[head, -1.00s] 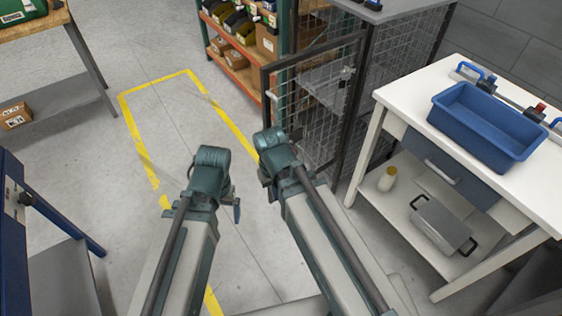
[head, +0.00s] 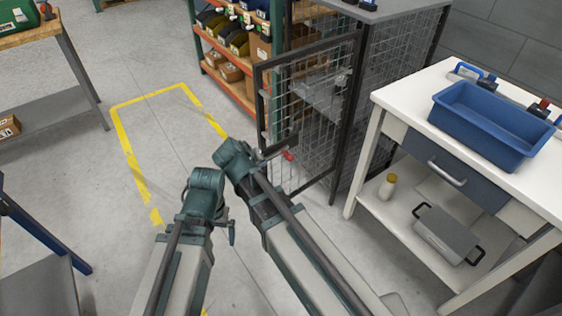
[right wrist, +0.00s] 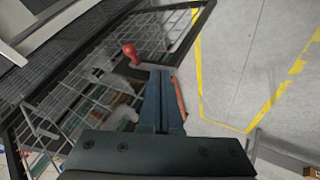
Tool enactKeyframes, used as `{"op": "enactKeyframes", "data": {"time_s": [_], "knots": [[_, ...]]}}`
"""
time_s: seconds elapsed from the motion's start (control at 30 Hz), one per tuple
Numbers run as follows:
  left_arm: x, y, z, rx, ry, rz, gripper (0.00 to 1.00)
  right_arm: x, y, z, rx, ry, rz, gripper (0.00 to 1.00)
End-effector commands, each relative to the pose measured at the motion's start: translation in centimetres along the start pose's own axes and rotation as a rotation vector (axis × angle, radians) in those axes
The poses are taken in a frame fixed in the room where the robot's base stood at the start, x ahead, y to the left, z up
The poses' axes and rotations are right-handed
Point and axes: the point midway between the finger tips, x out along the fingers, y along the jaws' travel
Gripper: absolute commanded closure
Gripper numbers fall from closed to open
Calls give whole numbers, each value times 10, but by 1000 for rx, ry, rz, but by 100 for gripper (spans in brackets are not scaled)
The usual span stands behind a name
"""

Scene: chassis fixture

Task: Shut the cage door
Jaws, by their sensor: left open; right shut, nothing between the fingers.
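The cage (head: 395,85) stands right of centre in the head view, with dark posts and wire mesh. Its mesh door (head: 310,80) has a dark frame and stands swung out to the left, ajar. My right gripper (head: 290,143) is shut and empty, in front of the door's lower part; my arm hides some of the frame. In the right wrist view the shut fingers (right wrist: 165,80) point at the mesh door (right wrist: 75,85). A red knob (right wrist: 130,53) shows close to the fingertips; contact cannot be told. My left gripper (head: 232,232) is open and empty, apart from the door.
A white workbench (head: 400,95) with a blue bin (head: 490,125) stands right of the cage. An orange shelf rack (head: 235,90) with bins stands behind the door. Yellow floor tape (head: 130,160) marks clear floor to the left.

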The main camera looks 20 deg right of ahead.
Motion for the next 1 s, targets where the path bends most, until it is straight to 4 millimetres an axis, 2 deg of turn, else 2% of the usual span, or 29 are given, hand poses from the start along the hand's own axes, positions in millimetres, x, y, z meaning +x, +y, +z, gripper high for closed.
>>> {"op": "enactKeyframes", "data": {"time_s": [0.23,0.37,0.9,0.93,1.0], "knots": [[0,0,0,0,0,0,0,0,0,1,0,-1,0,100],[7,1,0,0,0,0,0,9,-1,1,1,-3,0,100],[80,8,-5,0,0,0,0,103,-3,3,1,-4,-1,100],[83,8,-5,0,0,0,0,107,-3,3,1,-3,-1,100],[73,7,-4,0,0,0,0,104,12,-1,2,-4,1,100]]}}
